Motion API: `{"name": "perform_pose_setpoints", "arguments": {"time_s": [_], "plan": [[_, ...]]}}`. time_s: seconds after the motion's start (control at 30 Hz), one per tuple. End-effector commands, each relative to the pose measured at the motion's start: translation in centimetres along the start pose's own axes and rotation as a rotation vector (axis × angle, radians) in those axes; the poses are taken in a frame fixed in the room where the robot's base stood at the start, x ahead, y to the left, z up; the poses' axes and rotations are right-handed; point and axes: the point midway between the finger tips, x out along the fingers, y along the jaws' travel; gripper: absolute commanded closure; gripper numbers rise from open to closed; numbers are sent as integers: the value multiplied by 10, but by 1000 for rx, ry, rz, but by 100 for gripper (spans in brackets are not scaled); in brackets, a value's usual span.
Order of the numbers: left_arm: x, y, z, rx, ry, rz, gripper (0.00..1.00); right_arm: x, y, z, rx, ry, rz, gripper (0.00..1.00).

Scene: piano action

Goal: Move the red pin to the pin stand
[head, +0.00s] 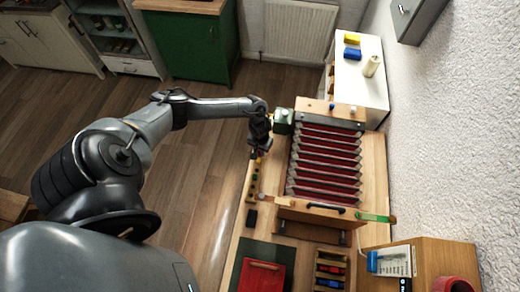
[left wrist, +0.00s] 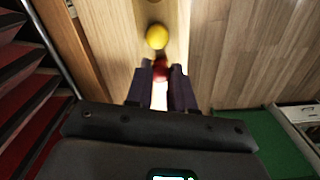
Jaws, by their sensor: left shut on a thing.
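The red pin (left wrist: 161,68) shows as a red rounded piece between my left fingertips in the left wrist view. My left gripper (left wrist: 160,80) is shut on it, and the fingers hide its lower part. In the head view, my left gripper (head: 261,153) is over the left side of the bench, at the far end of a narrow strip with small coloured pieces (head: 252,186), which looks like the pin stand. A yellow round piece (left wrist: 157,37) is just beyond the red pin in the left wrist view. I cannot tell whether the pin touches anything below.
The piano action (head: 325,160), with red and grey rows, stands right of my left gripper. A green box (head: 283,121) is close behind it. A red tray (head: 262,276) lies on a dark mat at the near end. Open floor lies left of the bench (head: 378,182).

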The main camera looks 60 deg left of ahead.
Motion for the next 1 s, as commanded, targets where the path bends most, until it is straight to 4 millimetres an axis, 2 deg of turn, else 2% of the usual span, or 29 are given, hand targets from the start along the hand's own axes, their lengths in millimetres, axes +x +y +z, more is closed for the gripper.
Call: {"name": "perform_pose_setpoints", "arguments": {"time_s": [0.37,0.4,0.57,0.77,0.83,0.87,1.0], "plan": [[0,0,0,0,0,0,100,0,1,0,-2,0,2,100],[0,0,0,0,0,-1,71,0,0,0,-2,0,2,100],[0,0,0,0,0,-1,48,0,0,0,1,0,0,100],[0,0,0,0,0,-1,48,0,-1,0,5,1,-4,100],[0,0,0,0,0,-1,37,0,-2,0,6,1,-5,100],[0,0,0,0,0,-1,35,0,-2,0,7,1,-5,100],[0,0,0,0,0,-1,35,0,-2,0,7,1,-5,100]]}}
